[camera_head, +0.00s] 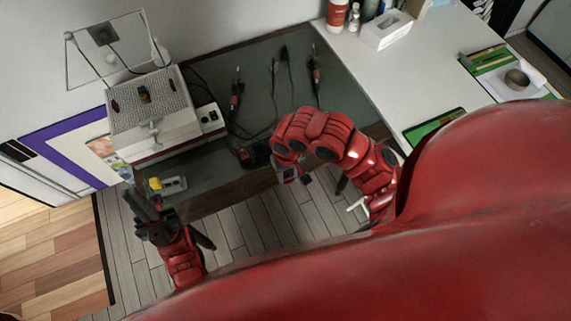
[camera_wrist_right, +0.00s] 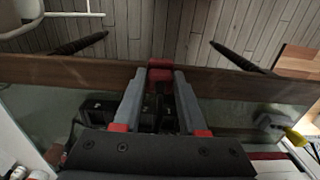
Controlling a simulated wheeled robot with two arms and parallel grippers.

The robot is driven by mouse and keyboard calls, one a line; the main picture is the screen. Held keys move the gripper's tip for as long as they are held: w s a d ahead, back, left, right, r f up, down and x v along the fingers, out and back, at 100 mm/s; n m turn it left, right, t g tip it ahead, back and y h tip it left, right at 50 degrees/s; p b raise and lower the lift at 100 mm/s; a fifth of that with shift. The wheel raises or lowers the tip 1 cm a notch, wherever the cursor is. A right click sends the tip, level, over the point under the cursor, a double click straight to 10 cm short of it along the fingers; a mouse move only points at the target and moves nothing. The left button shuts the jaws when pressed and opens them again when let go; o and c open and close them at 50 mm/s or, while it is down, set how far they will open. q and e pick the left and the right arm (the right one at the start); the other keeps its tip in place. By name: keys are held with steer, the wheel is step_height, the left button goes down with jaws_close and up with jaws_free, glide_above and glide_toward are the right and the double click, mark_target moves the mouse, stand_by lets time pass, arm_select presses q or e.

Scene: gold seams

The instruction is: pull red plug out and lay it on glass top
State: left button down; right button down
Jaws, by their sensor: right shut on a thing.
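In the right wrist view the red plug (camera_wrist_right: 160,76) is between the fingertips of my right gripper (camera_wrist_right: 158,85), which is shut on it. It appears in line with the table's wooden edge. A dark box (camera_wrist_right: 100,106) lies beyond the fingers; I cannot tell whether the plug touches it. In the head view my right gripper (camera_head: 292,175) is at the table's front edge, partly hidden by its own arm. The glass top (camera_head: 212,172) is dark grey-green. My left gripper (camera_head: 146,200) is by the front left corner, near a grey block with a yellow piece (camera_head: 163,185); its opening is unclear.
A white perforated-top box (camera_head: 150,105) stands on the left of the glass top. A black and red box (camera_head: 255,154) lies near the front edge. Soldering tools (camera_head: 236,90) and cables lie at the back. Bare glass shows between the white box and the black box.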

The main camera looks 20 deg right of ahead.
steer(key=shift+r+p, duration=2.4)
steer(key=shift+p, duration=0.2)
steer(key=shift+f, duration=0.1)
